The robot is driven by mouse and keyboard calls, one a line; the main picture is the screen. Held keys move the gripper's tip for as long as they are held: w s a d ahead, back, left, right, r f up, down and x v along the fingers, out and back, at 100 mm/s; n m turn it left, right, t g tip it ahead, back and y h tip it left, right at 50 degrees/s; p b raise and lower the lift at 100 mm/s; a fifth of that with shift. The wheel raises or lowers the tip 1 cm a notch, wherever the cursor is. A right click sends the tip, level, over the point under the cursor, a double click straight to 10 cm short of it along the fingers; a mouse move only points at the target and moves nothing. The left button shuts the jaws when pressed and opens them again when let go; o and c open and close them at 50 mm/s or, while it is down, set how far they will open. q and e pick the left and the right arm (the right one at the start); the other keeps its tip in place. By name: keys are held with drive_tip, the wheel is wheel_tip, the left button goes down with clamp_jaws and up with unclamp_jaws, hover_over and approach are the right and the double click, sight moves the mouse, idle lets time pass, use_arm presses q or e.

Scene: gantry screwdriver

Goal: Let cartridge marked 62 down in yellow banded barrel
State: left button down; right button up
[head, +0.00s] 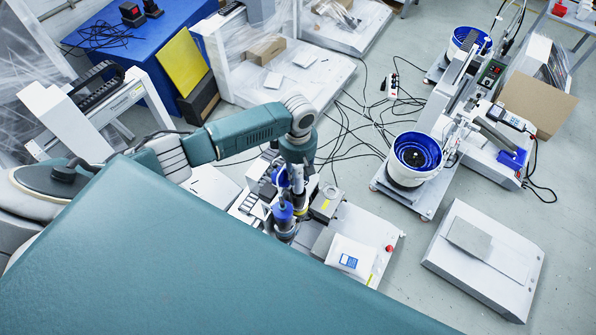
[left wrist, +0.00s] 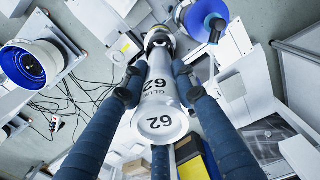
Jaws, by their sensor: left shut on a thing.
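In the left wrist view, the silver-white cartridge marked 62 (left wrist: 160,108) lies between the dark blue fingers of my left gripper (left wrist: 158,82). They are shut on it, and its marked end faces the camera. Its far end points at a dark round fitting (left wrist: 160,38); I cannot tell whether it is inside or just above it. My right gripper is not in view.
A white bag (head: 350,258) lies on the bench. A blue-lined bowl feeder (head: 416,155) stands to the right, with cables on the floor between.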

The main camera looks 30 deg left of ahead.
sight(298, 167)
use_arm(q)
drive_tip(key=shift+f+b, duration=2.1)
drive_tip(key=shift+f, duration=2.25)
drive_tip(key=c, duration=1.3)
unclamp_jaws()
wheel_tip(298, 167, up, 12)
drive_tip(key=shift+r, duration=0.1)
